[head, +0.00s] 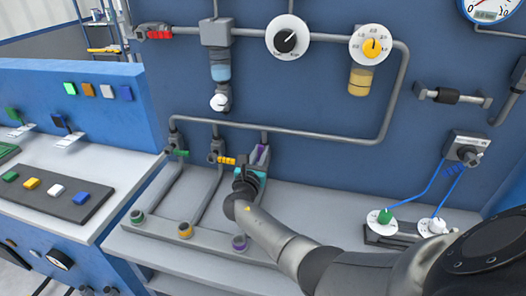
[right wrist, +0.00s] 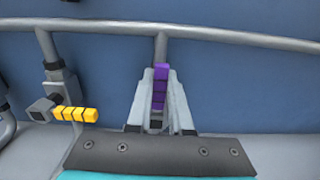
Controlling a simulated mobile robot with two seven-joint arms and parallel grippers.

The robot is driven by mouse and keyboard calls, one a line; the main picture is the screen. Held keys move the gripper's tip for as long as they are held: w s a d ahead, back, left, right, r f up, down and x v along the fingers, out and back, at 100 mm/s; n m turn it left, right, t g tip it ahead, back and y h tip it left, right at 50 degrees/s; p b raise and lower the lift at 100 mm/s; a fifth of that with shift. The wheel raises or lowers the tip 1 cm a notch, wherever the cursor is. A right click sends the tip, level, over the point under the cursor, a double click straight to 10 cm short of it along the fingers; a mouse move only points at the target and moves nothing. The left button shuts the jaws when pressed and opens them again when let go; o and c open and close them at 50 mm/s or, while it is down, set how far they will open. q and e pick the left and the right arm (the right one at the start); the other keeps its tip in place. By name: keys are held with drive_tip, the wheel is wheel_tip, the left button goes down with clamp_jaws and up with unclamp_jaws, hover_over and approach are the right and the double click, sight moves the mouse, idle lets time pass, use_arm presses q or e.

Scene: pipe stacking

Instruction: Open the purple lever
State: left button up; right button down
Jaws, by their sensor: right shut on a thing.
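The purple lever (head: 263,154) sits on the valve of the rightmost of the low pipes on the blue wall. My right gripper (head: 258,158) reaches it from the front and is shut on it. In the right wrist view the purple lever (right wrist: 160,86) points up, in line with the pipe above it, between the two grey fingers of my right gripper (right wrist: 160,95). The valve body behind the lever is mostly hidden by the fingers. My left gripper is in neither view.
The yellow lever (head: 227,160) and the green lever (head: 181,153) stick out sideways on the valves to the left. A pipe (head: 300,136) runs across above. A purple-ringed socket (head: 239,243) lies on the ledge below, beside my arm.

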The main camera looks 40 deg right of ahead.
drive_tip(key=shift+w+r, duration=0.15)
idle(0.4)
drive_tip(key=c, duration=0.8)
unclamp_jaws()
drive_tip(key=shift+a, duration=0.15)
drive_tip(key=shift+s+a+n, duration=0.25)
drive_tip(key=shift+s+n, duration=0.05)
drive_tip(key=p+v, duration=0.2)
drive_tip(key=v, duration=1.2)
drive_tip(key=shift+s+a+p, duration=0.1)
drive_tip(key=shift+s+p, duration=0.1)
drive_tip(key=shift+p, duration=0.15)
